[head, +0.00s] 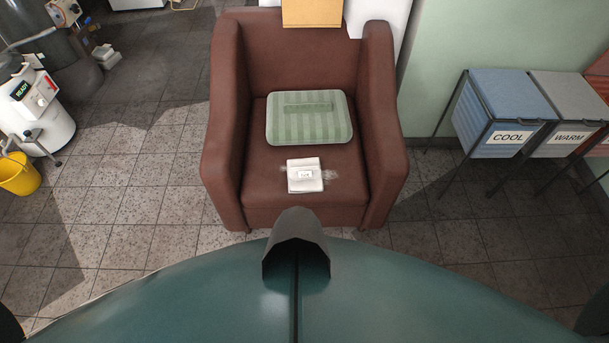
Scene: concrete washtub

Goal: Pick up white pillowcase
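A small folded white cloth (304,175), which looks like the white pillowcase, lies flat on the front of the seat of a brown armchair (302,212). It has a small dark-marked label in its middle and thin, see-through whitish edges at its sides. A green striped cushion (309,131) lies just behind it on the same seat, apart from it. Neither of my grippers shows. Only dark shapes, too cropped to identify, are at the bottom left and right corners.
Cloth bins marked COOL (508,138) and WARM (573,135) stand at the right. A yellow bucket (18,174) and a white machine (38,112) stand at the left. Tiled floor (150,210) is clear left of the armchair. The armchair's raised arms flank the seat.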

